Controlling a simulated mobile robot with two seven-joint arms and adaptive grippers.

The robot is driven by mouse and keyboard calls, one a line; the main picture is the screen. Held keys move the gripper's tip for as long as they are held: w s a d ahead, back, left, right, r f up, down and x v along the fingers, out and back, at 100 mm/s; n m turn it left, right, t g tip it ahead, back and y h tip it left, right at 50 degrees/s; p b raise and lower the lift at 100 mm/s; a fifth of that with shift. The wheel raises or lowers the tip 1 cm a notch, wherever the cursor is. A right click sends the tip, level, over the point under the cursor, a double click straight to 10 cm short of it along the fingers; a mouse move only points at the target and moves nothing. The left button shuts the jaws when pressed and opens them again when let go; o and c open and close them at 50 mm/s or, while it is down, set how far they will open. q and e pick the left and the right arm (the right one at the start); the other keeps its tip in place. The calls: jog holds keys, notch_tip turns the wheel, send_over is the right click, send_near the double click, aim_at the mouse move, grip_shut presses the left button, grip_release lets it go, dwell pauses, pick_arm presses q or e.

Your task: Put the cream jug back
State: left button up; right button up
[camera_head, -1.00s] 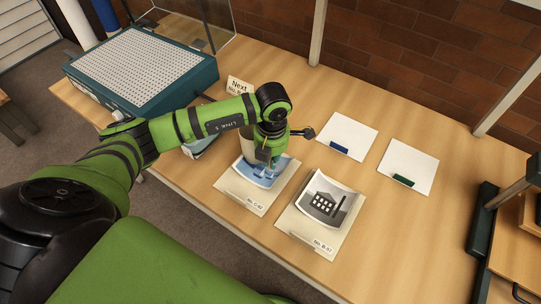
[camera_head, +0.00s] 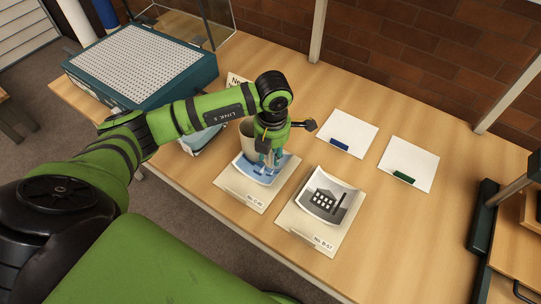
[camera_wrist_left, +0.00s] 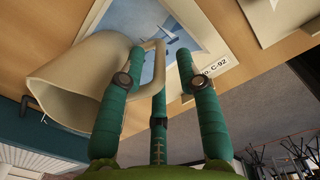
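The cream jug (camera_head: 247,131) shows in the head view behind my left gripper, over the upper edge of the blue photo (camera_head: 262,168) on the card marked C-92. In the left wrist view the jug (camera_wrist_left: 75,85) lies at the left, its mouth to the lower left and its handle (camera_wrist_left: 159,68) toward the fingers. My left gripper (camera_wrist_left: 160,75) has its teal fingers spread, the handle between them, with a gap to the right finger. Contact with the left finger is unclear. My left gripper (camera_head: 267,160) hides part of the jug in the head view. The jug's base is hidden.
A card with a grey factory photo (camera_head: 323,201) lies to the right. Two white sheets with a blue block (camera_head: 339,145) and a green block (camera_head: 403,177) lie behind. A teal perforated-top unit (camera_head: 140,68) stands at the left.

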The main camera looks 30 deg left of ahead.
pick_arm(q)
jog(key=r+b, duration=0.1)
jog(key=r, duration=0.3)
jog(key=r+b, duration=0.1)
jog(key=r, duration=0.4)
jog(key=shift+s+d+r, duration=0.1)
jog(key=shift+d+r, duration=0.1)
jog(key=shift+r, duration=0.4)
